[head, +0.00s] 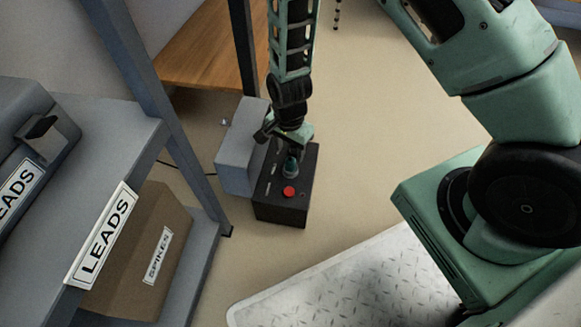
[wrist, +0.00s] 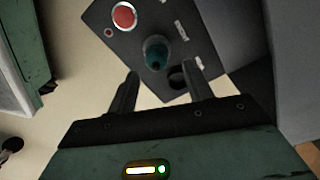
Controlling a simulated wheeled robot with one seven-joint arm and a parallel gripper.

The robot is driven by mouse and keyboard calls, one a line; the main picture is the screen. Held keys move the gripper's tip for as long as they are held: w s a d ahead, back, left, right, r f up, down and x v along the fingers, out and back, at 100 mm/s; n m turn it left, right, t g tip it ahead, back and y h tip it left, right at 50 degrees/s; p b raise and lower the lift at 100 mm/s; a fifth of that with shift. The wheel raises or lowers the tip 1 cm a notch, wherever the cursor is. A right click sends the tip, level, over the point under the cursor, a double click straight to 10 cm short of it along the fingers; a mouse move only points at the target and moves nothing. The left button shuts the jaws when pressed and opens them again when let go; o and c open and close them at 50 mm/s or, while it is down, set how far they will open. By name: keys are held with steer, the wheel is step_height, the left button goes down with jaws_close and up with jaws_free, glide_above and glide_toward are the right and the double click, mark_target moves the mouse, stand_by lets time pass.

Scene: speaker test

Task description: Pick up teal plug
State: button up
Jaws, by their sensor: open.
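The teal plug (wrist: 156,52) stands on the top panel of a black box (wrist: 185,50). In the head view the teal plug (head: 291,166) shows just behind the red button (head: 289,192) of the black box (head: 280,211). My gripper (wrist: 165,80) is open in the wrist view, its two fingers apart, with the plug beyond the fingertips and roughly between their lines. In the head view my gripper (head: 289,148) is right above the box, by the plug. I cannot tell there whether it touches the plug.
A grey box (head: 238,150) stands against the black box's left side. A shelf (head: 120,140) with a LEADS label and a cardboard box (head: 135,250) labelled SPIKES is at the left. A wooden surface (head: 210,50) lies behind. Floor right of the black box is clear.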

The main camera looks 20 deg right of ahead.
mark_target(290, 159)
steer(key=shift+s+f+b, duration=0.15)
steer(key=shift+f+b, duration=1)
steer(key=shift+f, duration=0.15)
steer(key=shift+s+f+b, duration=0.1)
steer(key=shift+f+b, duration=1)
steer(key=shift+f, duration=0.2)
steer(key=shift+r, duration=0.1)
steer(key=c, duration=1.1)
